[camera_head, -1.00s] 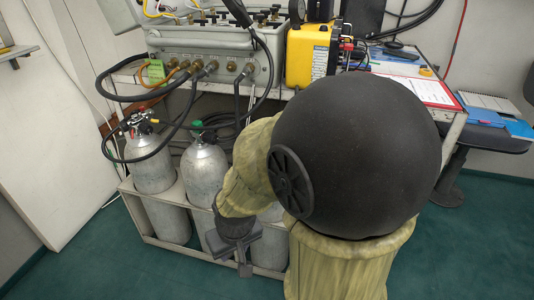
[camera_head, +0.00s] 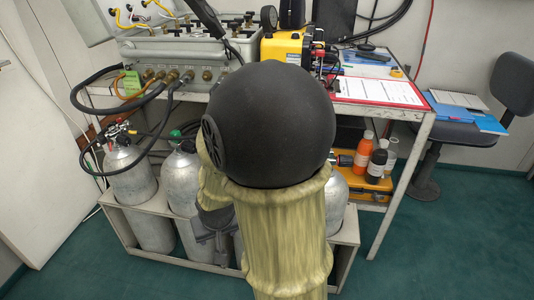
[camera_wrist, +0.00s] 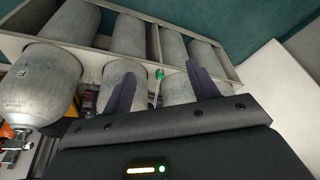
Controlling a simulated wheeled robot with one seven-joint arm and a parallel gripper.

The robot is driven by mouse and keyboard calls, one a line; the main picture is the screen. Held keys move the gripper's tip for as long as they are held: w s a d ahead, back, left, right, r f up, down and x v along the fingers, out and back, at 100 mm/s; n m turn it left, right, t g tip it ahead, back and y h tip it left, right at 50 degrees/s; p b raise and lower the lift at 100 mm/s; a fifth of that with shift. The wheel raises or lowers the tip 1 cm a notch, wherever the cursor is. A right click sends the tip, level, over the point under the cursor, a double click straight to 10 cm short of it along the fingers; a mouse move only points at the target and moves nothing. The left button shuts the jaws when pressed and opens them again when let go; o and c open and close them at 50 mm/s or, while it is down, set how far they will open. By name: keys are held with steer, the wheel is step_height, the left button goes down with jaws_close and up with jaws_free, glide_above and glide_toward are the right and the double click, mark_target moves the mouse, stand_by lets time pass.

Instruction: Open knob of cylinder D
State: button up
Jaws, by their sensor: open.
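Grey cylinders stand in a rack, and I can read no letter that marks cylinder D. In the head view the leftmost cylinder (camera_head: 130,180) has a red knob and a hose. The second cylinder (camera_head: 182,185) has a green knob (camera_head: 175,135). The rightmost cylinder (camera_head: 336,205) is partly behind my arm, with a valve (camera_head: 342,160) at its top. My gripper (camera_head: 218,250) is open and empty in front of the rack. In the wrist view a large cylinder (camera_wrist: 45,80) with a valve (camera_wrist: 15,145) is at left. A green-tipped part shows between my open fingers (camera_wrist: 160,70).
The rack's frame (camera_head: 170,255) surrounds the cylinders' lower parts. The bench above carries a grey air panel (camera_head: 190,50) with hoses (camera_head: 110,90) hanging down. Several bottles (camera_head: 376,160) stand on the right under the bench.

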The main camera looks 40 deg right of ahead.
steer(key=w+d+r+m+t+p, duration=0.1)
steer(key=w+d+m+t+p, duration=0.25)
steer(key=d+m, duration=0.45)
steer(key=w+d+r+m+t+p, duration=0.1)
steer(key=w+d+m+t+p, duration=0.3)
steer(key=d, duration=0.8)
steer(key=s+d+r+m+t+y+p, duration=0.2)
steer(key=s+d+r+m+t+p, duration=0.2)
steer(key=s+d+m+p, duration=0.3)
steer(key=shift+s+d+m, duration=1.2)
steer(key=shift+d, duration=0.05)
steer(key=b+x, duration=0.2)
steer(key=x, duration=1.5)
steer(key=shift+w+a+f+b, duration=0.1)
steer(key=shift+w+f+b, duration=0.1)
steer(key=shift+b, duration=0.1)
steer(key=shift+c, duration=0.2)
